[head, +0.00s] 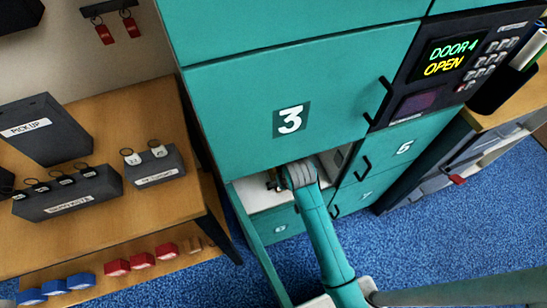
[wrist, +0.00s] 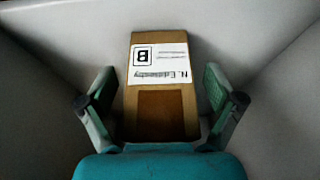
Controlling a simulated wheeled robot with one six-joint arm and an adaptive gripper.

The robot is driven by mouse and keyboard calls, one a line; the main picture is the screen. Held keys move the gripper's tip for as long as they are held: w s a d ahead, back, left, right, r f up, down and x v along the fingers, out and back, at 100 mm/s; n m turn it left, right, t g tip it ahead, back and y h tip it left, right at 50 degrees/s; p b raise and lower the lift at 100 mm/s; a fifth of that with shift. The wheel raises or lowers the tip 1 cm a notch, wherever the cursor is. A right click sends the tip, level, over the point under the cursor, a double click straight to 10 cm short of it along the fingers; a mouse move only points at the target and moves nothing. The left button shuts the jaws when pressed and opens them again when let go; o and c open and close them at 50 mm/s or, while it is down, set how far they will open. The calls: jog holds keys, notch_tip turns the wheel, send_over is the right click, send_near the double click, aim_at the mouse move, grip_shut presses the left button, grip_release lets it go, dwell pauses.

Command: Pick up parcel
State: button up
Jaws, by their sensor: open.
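The parcel (wrist: 162,112) is a brown cardboard box with a white label showing a "B" and a name, seen in the wrist view. It lies inside a pale-walled locker compartment. My gripper (wrist: 162,100) is open, with one finger on each side of the parcel and a visible gap on both sides. In the head view my arm reaches into the open compartment (head: 262,197) below door 3, and the parcel is hidden there. The open door (head: 255,250) of that compartment hangs to the left of my arm.
Locker door 3 (head: 300,110) is closed above my arm. The locker panel display (head: 450,58) reads "DOOR 4 OPEN". A wooden desk (head: 110,120) with key holders stands at left. Compartment walls (wrist: 270,80) flank my gripper closely. Blue carpet (head: 420,240) is clear at right.

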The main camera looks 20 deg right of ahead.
jog(key=c, duration=1.5)
jog(key=shift+r, duration=0.25)
